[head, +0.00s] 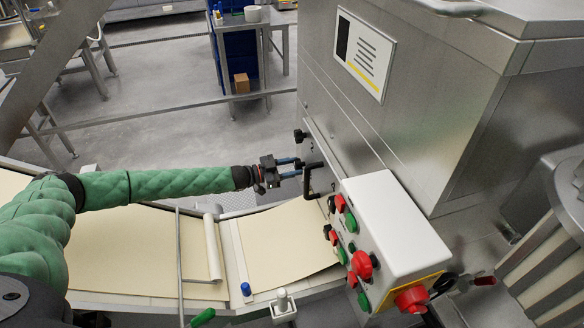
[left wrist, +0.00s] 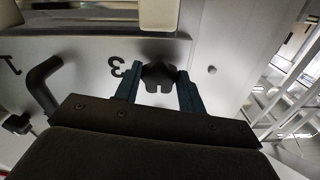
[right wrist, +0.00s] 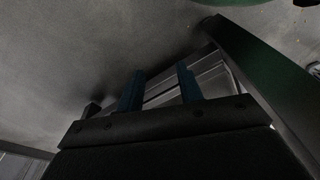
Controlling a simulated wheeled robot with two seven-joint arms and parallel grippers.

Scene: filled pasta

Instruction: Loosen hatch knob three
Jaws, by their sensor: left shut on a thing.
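In the head view the left gripper (head: 297,167) reaches in from the left to the machine's side; the knob is hard to make out there. My right gripper (right wrist: 160,88) shows only in the right wrist view, with its fingers apart and nothing between them.
A black bent handle (left wrist: 42,82) and another dark knob (left wrist: 18,123) are on the same panel. In the head view, a black knob (head: 300,136) is above the gripper. The control box (head: 385,225) with several buttons is close to the right. Dough sheets (head: 280,240) lie below.

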